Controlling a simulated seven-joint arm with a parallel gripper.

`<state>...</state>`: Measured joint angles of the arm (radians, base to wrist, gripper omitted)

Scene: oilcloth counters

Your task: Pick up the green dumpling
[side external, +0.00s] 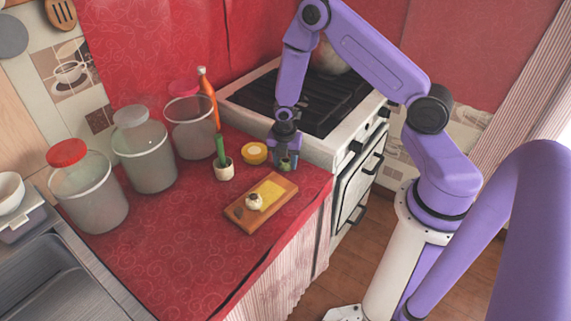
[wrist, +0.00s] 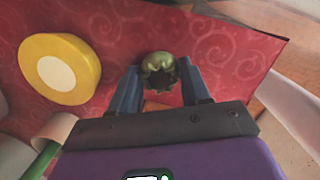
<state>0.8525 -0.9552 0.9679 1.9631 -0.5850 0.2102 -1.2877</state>
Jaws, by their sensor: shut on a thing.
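The green dumpling (wrist: 159,70) shows in the wrist view between the tips of my gripper (wrist: 162,88). The fingers are shut on its sides. In the side external view my gripper (side external: 286,157) points down at the back right of the red counter, beside the stove. The dumpling (side external: 286,164) is a small green patch at the fingertips there, partly hidden by them. I cannot tell whether it touches the cloth.
A yellow round object (side external: 254,153) lies just left of my gripper. A wooden board (side external: 240,216) holds a pale dumpling (side external: 254,201) in front. The stove (side external: 300,143) is close right.

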